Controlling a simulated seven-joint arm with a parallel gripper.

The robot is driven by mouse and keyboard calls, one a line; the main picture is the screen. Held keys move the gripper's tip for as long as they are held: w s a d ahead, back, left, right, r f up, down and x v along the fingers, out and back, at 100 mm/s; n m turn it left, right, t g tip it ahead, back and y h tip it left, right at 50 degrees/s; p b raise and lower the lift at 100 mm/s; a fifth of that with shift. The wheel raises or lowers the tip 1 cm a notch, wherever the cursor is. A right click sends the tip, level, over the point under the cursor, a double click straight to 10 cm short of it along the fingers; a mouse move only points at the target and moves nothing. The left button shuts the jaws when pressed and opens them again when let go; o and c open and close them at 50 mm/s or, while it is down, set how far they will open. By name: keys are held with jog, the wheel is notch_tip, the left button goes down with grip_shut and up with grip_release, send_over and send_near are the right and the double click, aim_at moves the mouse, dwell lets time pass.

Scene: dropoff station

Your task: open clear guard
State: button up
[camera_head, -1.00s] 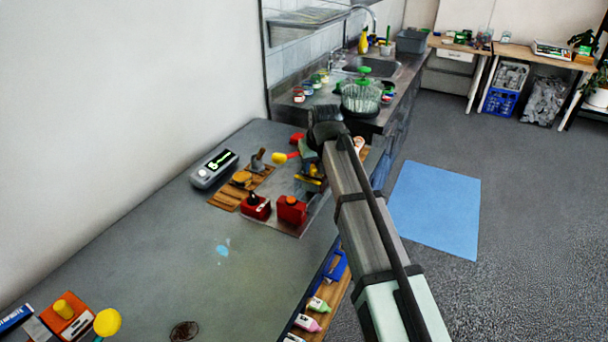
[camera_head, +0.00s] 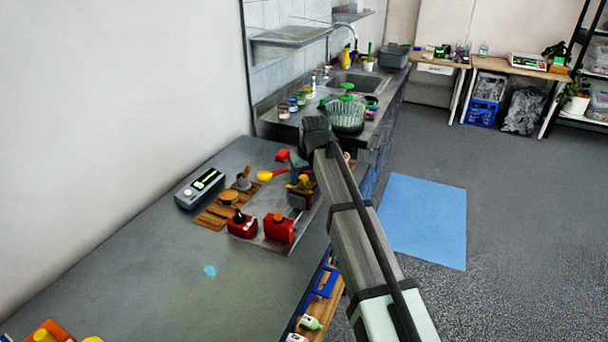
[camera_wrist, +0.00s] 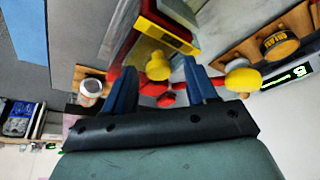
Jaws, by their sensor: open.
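A box with a yellow frame (camera_wrist: 165,35) and a greyish panel lies ahead of my gripper in the wrist view. A yellow knob (camera_wrist: 157,66) shows between the two blue fingers of my gripper (camera_wrist: 160,78), which stand apart with nothing clearly held. Whether they touch the knob I cannot tell. In the head view a grey unit with yellow parts (camera_head: 301,187) sits beside the end of my arm, and my fingers are hidden there. I cannot make out the clear guard for certain in either view.
A yellow-ended tool (camera_head: 265,175) lies left of the grey unit. A wooden board (camera_head: 215,213) and a display device (camera_head: 199,188) are further left.

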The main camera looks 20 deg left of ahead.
jog(key=v, duration=1.4)
jog(key=shift+f, duration=0.15)
jog(key=w+d+f+m+g+h, duration=0.1)
jog(key=w+d+f+m+h, duration=0.2)
jog(key=d+f, duration=2.1)
jog(key=s+d+f+m+g, duration=0.1)
jog(key=s+d+f+m, duration=0.2)
jog(key=s+d+f, duration=0.7)
jog(key=s+d+f+m+g, duration=0.1)
jog(key=s+d+f+m, duration=0.35)
jog(key=d+f, duration=0.95)
jog(key=s+f+g, duration=0.2)
jog(key=s+f, duration=0.4)
jog(key=s, duration=0.4)
jog(key=s+f+n+g, duration=0.1)
jog(key=s+f+g, duration=0.1)
jog(key=s+f, duration=0.5)
jog(key=s+f+g, duration=0.3)
jog(key=s+f, duration=0.4)
jog(key=s, duration=0.7)
jog(key=shift+a, duration=0.15)
